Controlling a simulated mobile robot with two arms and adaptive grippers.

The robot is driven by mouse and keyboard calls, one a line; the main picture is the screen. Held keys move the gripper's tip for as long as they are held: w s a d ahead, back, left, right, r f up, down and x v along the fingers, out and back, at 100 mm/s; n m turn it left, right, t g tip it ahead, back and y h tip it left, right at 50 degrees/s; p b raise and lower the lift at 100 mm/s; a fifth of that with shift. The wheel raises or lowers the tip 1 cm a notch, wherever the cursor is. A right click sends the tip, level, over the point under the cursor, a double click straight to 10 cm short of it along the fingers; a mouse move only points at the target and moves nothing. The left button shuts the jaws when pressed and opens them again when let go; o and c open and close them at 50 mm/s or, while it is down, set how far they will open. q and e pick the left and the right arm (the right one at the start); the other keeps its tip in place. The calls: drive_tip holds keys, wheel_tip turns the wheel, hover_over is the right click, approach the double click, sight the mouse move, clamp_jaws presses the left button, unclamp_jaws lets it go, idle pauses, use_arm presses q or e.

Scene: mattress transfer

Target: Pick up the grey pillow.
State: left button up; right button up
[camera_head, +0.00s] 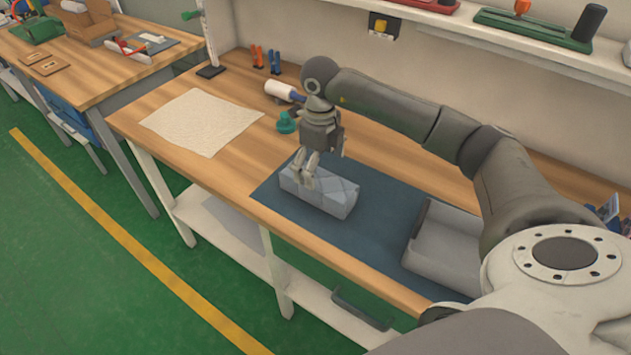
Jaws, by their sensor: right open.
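The grey pillow (334,194) is a light grey padded block with a quilted-looking surface. It lies on the dark blue mat (375,222) on the wooden workbench. My right gripper (303,181) points down over the pillow's left part, with its fingers at or just above the pillow's top and near side. The fingers are open; I cannot tell whether they touch it. The gripper hides part of the pillow's left end. A grey open tray (440,262) stands on the mat at the right, partly behind my right arm. My left gripper is not in view.
A cream cloth sheet (202,121) lies flat on the bench at left. A shelf (480,32) runs along the back wall. Another workbench (100,66) is at far left.

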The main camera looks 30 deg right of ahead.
sight(318, 178)
drive_tip(key=shift+s+f, duration=0.2)
drive_tip(key=shift+f, duration=0.5)
drive_tip(key=shift+w+a+f+p, duration=0.1)
drive_tip(key=shift+f+p, duration=0.25)
wheel_tip(318, 178, down, 5)
drive_tip(key=shift+w+r+p, duration=0.1)
drive_tip(key=shift+p, duration=0.75)
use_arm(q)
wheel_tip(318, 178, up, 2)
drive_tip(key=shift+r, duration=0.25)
use_arm(e)
drive_tip(key=c, duration=0.4)
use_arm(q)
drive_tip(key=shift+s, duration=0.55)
use_arm(e)
drive_tip(key=c, duration=0.8)
